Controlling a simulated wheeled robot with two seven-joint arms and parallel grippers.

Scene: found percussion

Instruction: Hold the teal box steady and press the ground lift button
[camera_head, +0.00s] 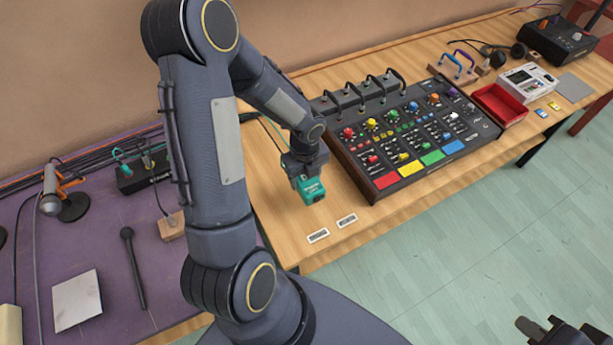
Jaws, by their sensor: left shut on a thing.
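The small teal box (311,190) is at the left end of the wooden table, in front of the mixer's left side. My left gripper (306,174) reaches down from above and is shut on the box, covering its upper part. I cannot tell whether the box rests on the table or is held just above it. Its face has small markings and a dark spot near the lower edge; I cannot make out the ground lift button. My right gripper (557,332) shows only partly at the bottom right corner, over the floor and far from the box; its opening is unclear.
A black mixer (400,135) with coloured knobs and pads stands right of the box. Two small label plates (318,236) lie in front of it. A red tray (500,105) is farther right. A purple-topped table (100,235) at left holds a microphone (50,190) and a black stick (134,268).

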